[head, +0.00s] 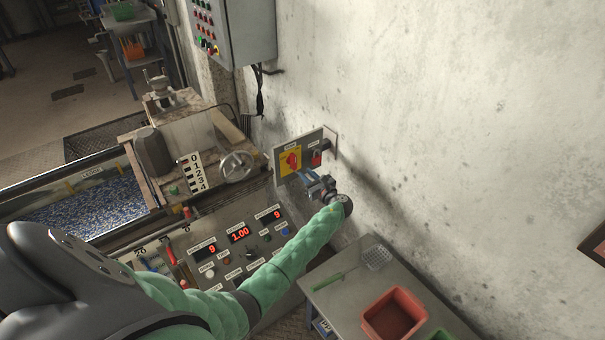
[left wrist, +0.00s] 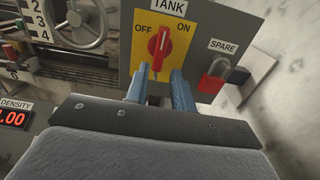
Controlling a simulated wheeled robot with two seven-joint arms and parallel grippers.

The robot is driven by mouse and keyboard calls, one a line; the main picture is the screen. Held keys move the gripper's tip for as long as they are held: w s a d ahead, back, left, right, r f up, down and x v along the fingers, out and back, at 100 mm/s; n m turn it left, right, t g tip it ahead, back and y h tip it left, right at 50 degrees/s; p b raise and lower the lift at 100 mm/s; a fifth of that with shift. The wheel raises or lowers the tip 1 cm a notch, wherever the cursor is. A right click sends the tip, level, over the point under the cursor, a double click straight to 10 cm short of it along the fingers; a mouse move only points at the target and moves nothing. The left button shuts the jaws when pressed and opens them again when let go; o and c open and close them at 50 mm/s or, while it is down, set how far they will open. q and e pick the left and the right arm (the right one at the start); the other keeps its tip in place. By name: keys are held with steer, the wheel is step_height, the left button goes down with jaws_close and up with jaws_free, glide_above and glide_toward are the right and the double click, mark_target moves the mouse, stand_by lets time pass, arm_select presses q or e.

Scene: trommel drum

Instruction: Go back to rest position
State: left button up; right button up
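My left gripper (head: 308,177) is at the end of my green-sleeved left arm, close to a grey switch panel on the wall. In the left wrist view its two blue fingers (left wrist: 160,72) are apart with nothing visible between them. Just beyond the fingertips is a red rotary knob (left wrist: 160,42) on a yellow plate marked OFF and ON, under a TANK label. The knob stands near vertical. I cannot tell whether the fingers touch it. The knob also shows in the head view (head: 292,160). My right gripper is not in view.
A padlocked SPARE switch (left wrist: 213,78) is right of the knob. A console with red displays (head: 240,234) and a handwheel (head: 236,167) are left of the gripper. A grey table (head: 338,300) with a red bin (head: 394,315) and green-handled slotted tool (head: 335,281) stands below right.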

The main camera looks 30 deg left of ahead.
arm_select(q)
steer(key=shift+s+d, duration=0.15)
steer(key=shift+d, duration=0.2)
stand_by(0.3)
steer(key=s+d+f+n+g+h, duration=0.1)
steer(key=s+d+f+n+h, duration=0.2)
steer(key=s, duration=0.6)
steer(key=s+d+f+n+g+h, duration=0.1)
steer(key=s+d+n+h, duration=0.25)
steer(key=s+n, duration=0.4)
steer(key=s+d+f+n+g+h, duration=0.1)
steer(key=s+d+f+n+h, duration=0.3)
steer(key=s, duration=0.6)
steer(key=s+d+r+n+h, duration=0.3)
steer(key=s+d+r, duration=0.35)
steer(key=s, duration=0.45)
steer(key=s+d+r+n+h, duration=0.3)
steer(key=s+d+r, duration=0.3)
steer(key=s, duration=0.5)
step_height(320, 180, down, 26)
steer(key=w+d+g, duration=0.1)
steer(key=w+d, duration=0.1)
steer(key=d, duration=0.1)
steer(key=s+f, duration=0.4)
steer(key=f, duration=0.7)
steer(key=s+f+g, duration=0.1)
steer(key=s+f, duration=0.3)
steer(key=f, duration=0.8)
steer(key=shift+s, duration=0.15)
